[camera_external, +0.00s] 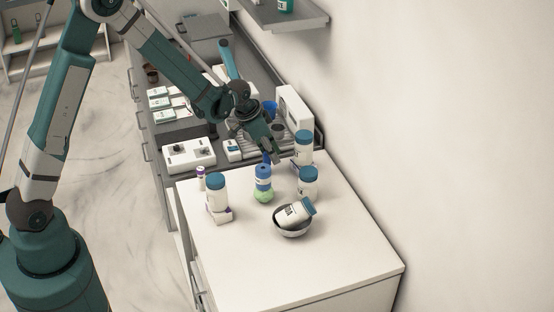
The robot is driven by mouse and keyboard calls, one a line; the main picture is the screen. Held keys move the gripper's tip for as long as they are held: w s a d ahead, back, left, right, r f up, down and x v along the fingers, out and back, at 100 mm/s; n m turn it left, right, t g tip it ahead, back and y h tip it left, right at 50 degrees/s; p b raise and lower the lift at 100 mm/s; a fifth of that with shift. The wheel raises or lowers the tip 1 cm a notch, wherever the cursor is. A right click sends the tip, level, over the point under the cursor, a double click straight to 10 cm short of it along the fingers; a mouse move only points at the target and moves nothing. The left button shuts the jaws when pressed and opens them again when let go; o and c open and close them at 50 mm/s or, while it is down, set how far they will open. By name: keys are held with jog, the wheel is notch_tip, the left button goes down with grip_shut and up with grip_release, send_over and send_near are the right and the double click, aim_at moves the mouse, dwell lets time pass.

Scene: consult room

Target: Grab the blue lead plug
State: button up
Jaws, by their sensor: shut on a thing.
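My gripper (270,157) points down over the far part of the white counter (340,260). It is shut on a small blue piece, the blue lead plug (267,159), most of which the fingers hide. Just below it stands an upright vial (263,184) with a blue top, a pale label and a green lower part. The plug is right above the vial's top; I cannot tell whether they touch.
White bottles with blue lids stand left (217,191) and right (307,182) of the vial, another (303,147) behind. A metal bowl (292,228) holds a tipped bottle. A lower grey worktop (183,130) with boxes lies beyond. The counter's front is clear.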

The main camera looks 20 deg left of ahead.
notch_tip(320, 180, up, 9)
dwell(0.6)
jog(key=shift+r, duration=0.15)
dwell(0.5)
